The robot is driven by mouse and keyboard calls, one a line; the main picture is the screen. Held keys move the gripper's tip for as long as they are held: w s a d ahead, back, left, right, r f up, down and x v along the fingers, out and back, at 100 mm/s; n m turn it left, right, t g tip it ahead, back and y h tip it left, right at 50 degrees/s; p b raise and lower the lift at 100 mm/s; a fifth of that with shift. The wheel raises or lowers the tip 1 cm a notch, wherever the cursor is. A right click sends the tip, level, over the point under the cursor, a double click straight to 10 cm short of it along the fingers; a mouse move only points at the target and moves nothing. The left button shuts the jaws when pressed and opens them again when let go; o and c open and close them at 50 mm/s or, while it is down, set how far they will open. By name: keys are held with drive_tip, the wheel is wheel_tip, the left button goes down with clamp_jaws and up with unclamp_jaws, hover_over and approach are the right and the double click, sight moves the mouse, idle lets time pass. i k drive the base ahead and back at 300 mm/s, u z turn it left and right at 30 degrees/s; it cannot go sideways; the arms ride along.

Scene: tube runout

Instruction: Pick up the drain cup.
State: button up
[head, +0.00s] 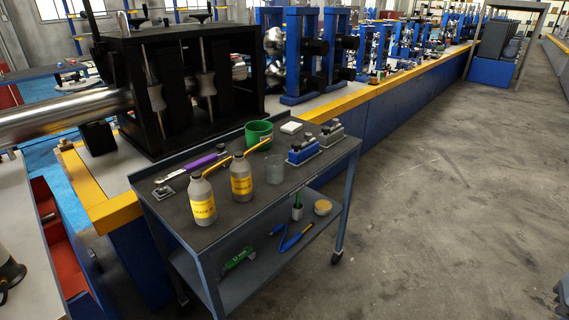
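Two cup-like vessels stand upright on the top of the dark cart (232,232). One is a small grey, see-through cup (275,169), right of the two grey bottles with yellow labels. The other is a larger green cup (259,135) at the cart's back edge. Neither has a readable label, so I cannot tell for sure which is the drain cup. My gripper is not in view.
A purple-handled tool (203,162) lies left. Black machinery (185,85) rises behind; floor at right is clear.

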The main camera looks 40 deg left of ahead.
sight(275, 170)
drive_tip(key=u, duration=0.5)
drive_tip(key=i, duration=0.85)
drive_tip(key=u, duration=0.9)
drive_tip(key=i, duration=0.3)
drive_tip(key=u, duration=0.3)
